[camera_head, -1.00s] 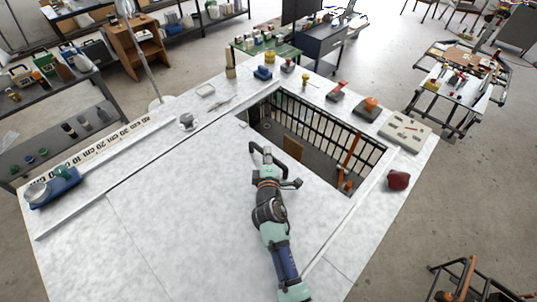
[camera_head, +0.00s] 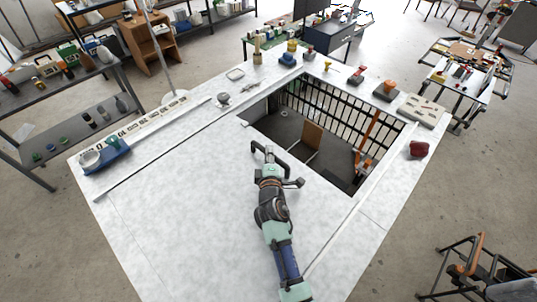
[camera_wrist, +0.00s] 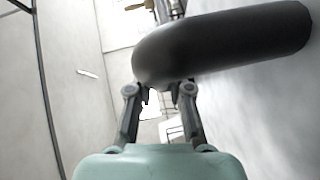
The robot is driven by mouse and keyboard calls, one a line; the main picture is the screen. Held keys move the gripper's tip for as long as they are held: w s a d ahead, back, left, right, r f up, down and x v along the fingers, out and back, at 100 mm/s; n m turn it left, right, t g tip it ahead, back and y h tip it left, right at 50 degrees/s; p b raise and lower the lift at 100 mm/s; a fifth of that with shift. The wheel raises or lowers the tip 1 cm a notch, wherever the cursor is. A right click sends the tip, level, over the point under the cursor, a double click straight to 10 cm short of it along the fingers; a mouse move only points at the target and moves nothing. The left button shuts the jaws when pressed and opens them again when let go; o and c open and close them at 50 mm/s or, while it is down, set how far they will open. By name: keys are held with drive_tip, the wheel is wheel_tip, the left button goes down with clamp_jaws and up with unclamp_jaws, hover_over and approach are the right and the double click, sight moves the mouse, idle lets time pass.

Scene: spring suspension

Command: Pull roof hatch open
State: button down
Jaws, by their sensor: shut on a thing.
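The roof hatch is a wide pale, mottled sliding panel (camera_head: 190,195) lying flat inside the white roof frame. A black curved handle (camera_head: 281,163) stands at its edge beside the opening (camera_head: 290,128). It fills the upper part of the wrist view (camera_wrist: 225,42) as a thick dark bar. My gripper (camera_head: 267,160) is at the handle, its fingers shut on it. In the wrist view my fingers (camera_wrist: 160,92) meet the bar's underside; their tips are partly hidden behind it. The hatch is partly open.
Through the opening show dark railings, a brown board (camera_head: 313,134) and an orange post (camera_head: 368,130). Shelves stand at left.

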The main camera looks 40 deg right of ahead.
drive_tip(key=c, duration=1.1)
unclamp_jaws()
drive_tip(key=shift+o, duration=0.2)
drive_tip(key=v, duration=1.2)
drive_tip(key=shift+r, duration=0.1)
